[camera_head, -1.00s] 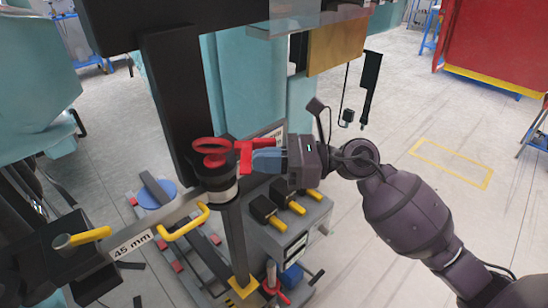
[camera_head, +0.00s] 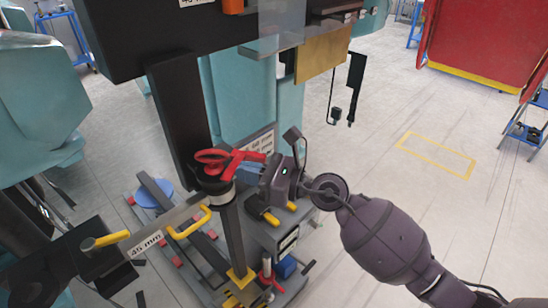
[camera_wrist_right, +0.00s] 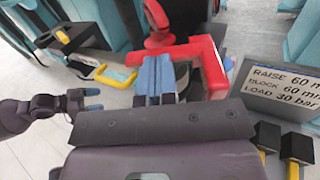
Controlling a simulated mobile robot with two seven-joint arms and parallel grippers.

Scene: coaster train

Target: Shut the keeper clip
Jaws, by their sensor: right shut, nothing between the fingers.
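A red hooked piece (camera_head: 242,157), likely the keeper clip, sits at the top of the dark post (camera_head: 232,235) beside a red ring handle (camera_head: 210,157). In the right wrist view the red piece (camera_wrist_right: 208,62) shows as an angled bar just beyond my fingers. My right gripper (camera_head: 247,172) is shut and empty, its blue fingertips close against the red piece; contact is unclear. The blue fingers (camera_wrist_right: 154,72) also show in the right wrist view, inside the red angle. My left gripper (camera_wrist_right: 92,98) appears at that view's left edge; its opening is unclear.
A bar labelled 45 mm (camera_head: 147,244) with a yellow handle (camera_head: 190,224) runs left from the post. A grey box (camera_head: 285,235) with black-and-yellow blocks stands below my right gripper. A dark beam (camera_head: 170,40) crosses above. Open floor (camera_head: 400,110) lies to the right.

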